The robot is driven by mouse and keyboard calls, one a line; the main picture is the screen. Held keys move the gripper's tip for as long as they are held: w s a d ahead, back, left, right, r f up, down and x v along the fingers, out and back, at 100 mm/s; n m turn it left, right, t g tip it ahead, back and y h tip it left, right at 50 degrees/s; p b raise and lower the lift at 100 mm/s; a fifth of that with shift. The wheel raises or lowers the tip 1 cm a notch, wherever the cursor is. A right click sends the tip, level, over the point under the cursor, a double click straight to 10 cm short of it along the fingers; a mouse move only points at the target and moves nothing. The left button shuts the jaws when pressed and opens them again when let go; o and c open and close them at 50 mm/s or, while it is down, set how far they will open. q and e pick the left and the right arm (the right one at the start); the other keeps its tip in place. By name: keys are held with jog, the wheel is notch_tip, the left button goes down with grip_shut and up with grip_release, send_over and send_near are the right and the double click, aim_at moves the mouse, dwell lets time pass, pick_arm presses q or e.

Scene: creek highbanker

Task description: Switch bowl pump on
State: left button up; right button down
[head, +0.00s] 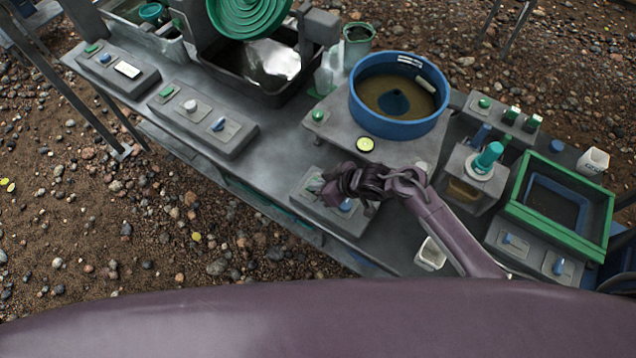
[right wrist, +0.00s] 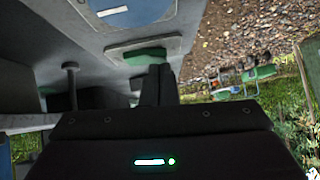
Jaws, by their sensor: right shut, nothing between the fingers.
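The blue bowl (head: 392,122) holds brownish water with a dark blue cone in its middle. A grey control box (head: 343,222) stands in front of it, at the bench's near edge. The box carries a blue knob (head: 346,205); its left part is partly hidden by my right gripper (head: 325,186). In the right wrist view, a green switch (right wrist: 145,56) sits on a light plate beside a blue dial (right wrist: 130,12) with a white mark. My right gripper is shut and empty, its fingertips close to the green switch; I cannot tell if they touch. My left gripper is not in view.
Other control boxes (head: 205,120) line the bench's near edge on the left. A small yellow-green disc (head: 365,144) lies before the bowl.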

jog(key=shift+s+f, duration=0.2)
jog(key=shift+f, duration=0.1)
jog(key=shift+r, duration=0.1)
jog(key=shift+w, duration=0.1)
jog(key=shift+w+d+r, duration=0.2)
jog(key=shift+w+d, duration=0.25)
jog(key=shift+w, duration=0.2)
jog(key=shift+r, duration=0.1)
